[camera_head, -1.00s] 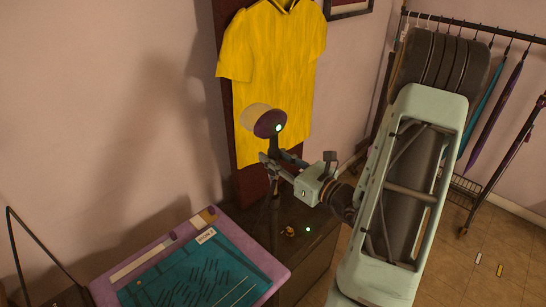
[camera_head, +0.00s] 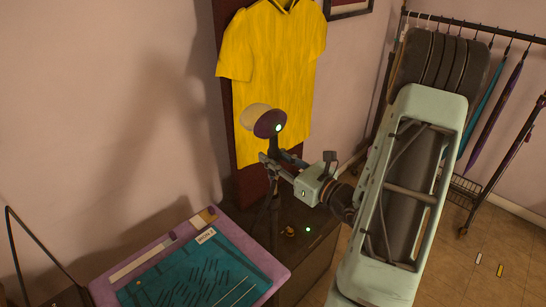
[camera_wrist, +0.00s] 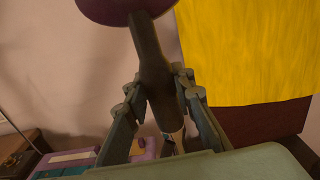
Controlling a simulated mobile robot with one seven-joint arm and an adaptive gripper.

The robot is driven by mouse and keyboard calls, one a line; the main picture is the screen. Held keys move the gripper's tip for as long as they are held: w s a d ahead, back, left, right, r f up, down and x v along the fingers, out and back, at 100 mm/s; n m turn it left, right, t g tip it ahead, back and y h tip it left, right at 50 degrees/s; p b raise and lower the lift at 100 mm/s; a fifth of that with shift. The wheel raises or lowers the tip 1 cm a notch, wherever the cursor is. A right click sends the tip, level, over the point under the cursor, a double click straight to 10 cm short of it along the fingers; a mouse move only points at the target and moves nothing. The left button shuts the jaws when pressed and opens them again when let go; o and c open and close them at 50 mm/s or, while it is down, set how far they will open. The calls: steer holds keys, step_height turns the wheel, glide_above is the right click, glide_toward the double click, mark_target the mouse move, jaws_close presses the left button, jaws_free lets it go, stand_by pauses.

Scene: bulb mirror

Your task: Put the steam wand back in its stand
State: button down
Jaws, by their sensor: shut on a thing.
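The steam wand has a rounded purple and cream head (camera_head: 270,124) with a small green light, and a dark handle (camera_wrist: 152,58). My gripper (camera_head: 271,158) is shut on the handle below the head. It holds the wand nearly upright in front of the yellow shirt. In the wrist view, my gripper's fingers (camera_wrist: 157,90) press the handle from both sides, and its lower end shows between them. A dark upright (camera_head: 275,212) rises below my gripper from the dark cabinet top; it may be the stand. I cannot tell whether the handle touches it.
The yellow shirt (camera_head: 275,70) hangs close behind the wand. A purple-edged ironing board (camera_head: 280,282) with a teal cloth lies at front left. A green light (camera_head: 308,229) and a small brass-coloured object (camera_head: 289,231) are on the cabinet. A clothes rail (camera_head: 480,27) stands at right.

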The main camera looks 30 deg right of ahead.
steer(key=shift+f+b, duration=2.1)
steer(key=shift+f, duration=0.25)
steer(key=c, duration=1.6)
jaws_free()
steer(key=shift+s, duration=0.1)
steer(key=v, duration=1.2)
